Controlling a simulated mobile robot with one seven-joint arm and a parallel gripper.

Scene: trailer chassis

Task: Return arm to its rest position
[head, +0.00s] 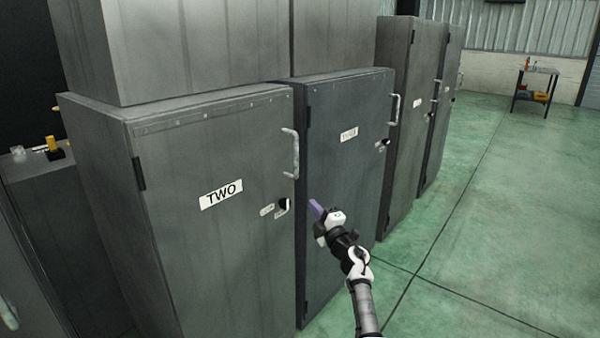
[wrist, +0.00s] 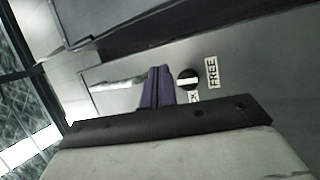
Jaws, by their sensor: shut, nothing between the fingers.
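My arm reaches up from the bottom of the head view towards the cabinets. My gripper (head: 315,207) has purple fingers and is near the right edge of the cabinet labelled TWO (head: 215,240), in front of the neighbouring grey cabinet (head: 345,180). In the wrist view the purple fingers (wrist: 157,88) are together, with nothing seen between them. Beyond them is a grey panel with a round black knob (wrist: 188,80) and a FREE label (wrist: 212,73). Whether the fingers touch the panel cannot be told.
More tall grey cabinets (head: 408,130) stand farther back. Door handles (head: 292,153) stick out from the fronts. Green floor (head: 500,220) is open to the right. A small table (head: 536,80) with items stands at the far right.

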